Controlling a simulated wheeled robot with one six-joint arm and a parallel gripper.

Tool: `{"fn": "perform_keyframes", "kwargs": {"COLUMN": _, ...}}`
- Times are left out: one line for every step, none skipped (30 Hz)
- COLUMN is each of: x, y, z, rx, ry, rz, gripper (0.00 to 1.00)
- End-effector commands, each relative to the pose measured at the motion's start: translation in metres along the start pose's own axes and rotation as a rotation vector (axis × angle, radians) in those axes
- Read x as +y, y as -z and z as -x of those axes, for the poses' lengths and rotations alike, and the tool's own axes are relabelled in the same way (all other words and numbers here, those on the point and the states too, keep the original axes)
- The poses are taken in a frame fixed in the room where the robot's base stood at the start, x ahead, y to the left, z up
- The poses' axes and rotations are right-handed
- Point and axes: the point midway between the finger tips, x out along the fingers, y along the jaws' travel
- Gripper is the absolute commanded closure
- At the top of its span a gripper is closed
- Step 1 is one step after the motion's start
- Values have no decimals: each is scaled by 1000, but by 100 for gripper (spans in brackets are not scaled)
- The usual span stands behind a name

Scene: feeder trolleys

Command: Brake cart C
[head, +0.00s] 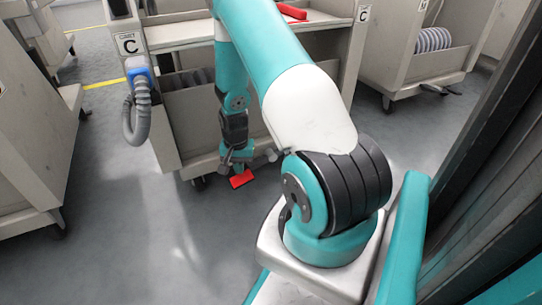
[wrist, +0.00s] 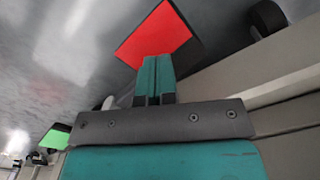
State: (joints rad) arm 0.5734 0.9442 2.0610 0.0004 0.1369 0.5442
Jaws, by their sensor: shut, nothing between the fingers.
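Cart C (head: 186,115) is a grey trolley with a "C" label on its post, standing ahead behind my arm. A red pedal (head: 241,178) sticks out low at its front, near the floor. My gripper (head: 236,162) is down just above and behind this pedal in the head view. In the wrist view, the red pedal (wrist: 150,35) is a flat red plate with a dark edge. My shut, empty gripper (wrist: 155,64) overlaps its lower edge there; I cannot tell whether they touch. My arm hides part of the cart.
A grey hose (head: 138,112) with a blue end hangs at cart C's left post. A red object (head: 291,11) lies on its upper shelf. Other trolleys stand left (head: 28,130) and right (head: 412,62). A green plate (wrist: 55,138) shows in the wrist view. Floor at front left is clear.

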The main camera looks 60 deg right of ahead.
Motion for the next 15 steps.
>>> {"fn": "perform_keyframes", "kwargs": {"x": 0, "y": 0, "z": 0, "rx": 0, "ry": 0, "rz": 0, "gripper": 100}}
{"fn": "perform_keyframes", "kwargs": {"x": 0, "y": 0, "z": 1, "rx": 0, "ry": 0, "rz": 0, "gripper": 100}}
{"fn": "perform_keyframes", "kwargs": {"x": 0, "y": 0, "z": 2, "rx": 0, "ry": 0, "rz": 0, "gripper": 100}}
{"fn": "perform_keyframes", "kwargs": {"x": 0, "y": 0, "z": 4, "rx": 0, "ry": 0, "rz": 0, "gripper": 100}}
{"fn": "perform_keyframes", "kwargs": {"x": 0, "y": 0, "z": 6, "rx": 0, "ry": 0, "rz": 0, "gripper": 100}}
{"fn": "perform_keyframes", "kwargs": {"x": 0, "y": 0, "z": 9, "rx": 0, "ry": 1, "rz": 0, "gripper": 100}}
{"fn": "perform_keyframes", "kwargs": {"x": 0, "y": 0, "z": 12, "rx": 0, "ry": 1, "rz": 0, "gripper": 100}}
{"fn": "perform_keyframes", "kwargs": {"x": 0, "y": 0, "z": 15, "rx": 0, "ry": 1, "rz": 0, "gripper": 100}}
{"fn": "perform_keyframes", "kwargs": {"x": 0, "y": 0, "z": 20, "rx": 0, "ry": 1, "rz": 0, "gripper": 100}}
{"fn": "perform_keyframes", "kwargs": {"x": 0, "y": 0, "z": 23, "rx": 0, "ry": 1, "rz": 0, "gripper": 100}}
{"fn": "perform_keyframes", "kwargs": {"x": 0, "y": 0, "z": 26, "rx": 0, "ry": 1, "rz": 0, "gripper": 100}}
{"fn": "perform_keyframes", "kwargs": {"x": 0, "y": 0, "z": 31, "rx": 0, "ry": 1, "rz": 0, "gripper": 100}}
{"fn": "perform_keyframes", "kwargs": {"x": 0, "y": 0, "z": 34, "rx": 0, "ry": 1, "rz": 0, "gripper": 100}}
{"fn": "perform_keyframes", "kwargs": {"x": 0, "y": 0, "z": 37, "rx": 0, "ry": 1, "rz": 0, "gripper": 100}}
{"fn": "perform_keyframes", "kwargs": {"x": 0, "y": 0, "z": 41, "rx": 0, "ry": 1, "rz": 0, "gripper": 100}}
